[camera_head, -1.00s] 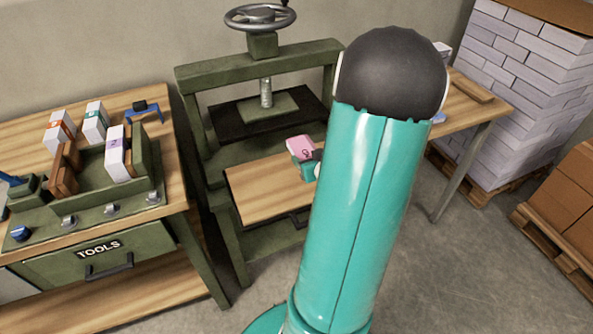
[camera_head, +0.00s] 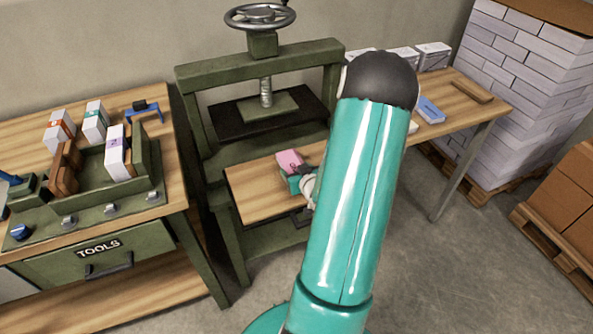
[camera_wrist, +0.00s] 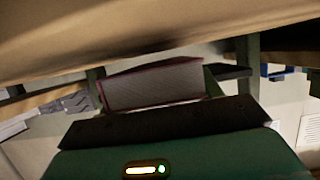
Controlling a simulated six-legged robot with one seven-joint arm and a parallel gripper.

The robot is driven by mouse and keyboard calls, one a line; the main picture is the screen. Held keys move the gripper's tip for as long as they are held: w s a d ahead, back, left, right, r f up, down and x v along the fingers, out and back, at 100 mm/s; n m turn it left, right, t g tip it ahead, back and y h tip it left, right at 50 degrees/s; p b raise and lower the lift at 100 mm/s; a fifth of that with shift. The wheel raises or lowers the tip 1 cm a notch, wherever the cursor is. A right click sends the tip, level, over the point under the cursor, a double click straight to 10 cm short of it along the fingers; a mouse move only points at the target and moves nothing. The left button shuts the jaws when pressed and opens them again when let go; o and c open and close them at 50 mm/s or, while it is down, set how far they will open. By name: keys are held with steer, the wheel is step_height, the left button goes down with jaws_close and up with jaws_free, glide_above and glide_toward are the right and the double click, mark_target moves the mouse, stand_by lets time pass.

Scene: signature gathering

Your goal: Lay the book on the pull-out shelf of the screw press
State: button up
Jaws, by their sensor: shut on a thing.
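The pink-covered book (camera_head: 289,160) is held in my gripper (camera_head: 302,176), which is shut on it. In the head view the book appears over the back right part of the wooden pull-out shelf (camera_head: 250,195) of the green screw press (camera_head: 192,108). I cannot tell whether it touches the shelf. In the wrist view the book's page edges (camera_wrist: 155,85) show beyond the dark finger of my gripper (camera_wrist: 160,122). My arm hides the right part of the shelf.
The press's dark plate (camera_head: 225,118) sits behind the shelf. A workbench with a green rack (camera_head: 85,195) and several books stands on the left. A wooden table (camera_head: 465,118) with a blue object (camera_head: 431,110) is on the right. The shelf's left part is clear.

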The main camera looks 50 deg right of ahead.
steer(key=shift+f, duration=0.1)
steer(key=shift+f, duration=0.35)
steer(key=shift+f, duration=0.15)
steer(key=o, duration=1.1)
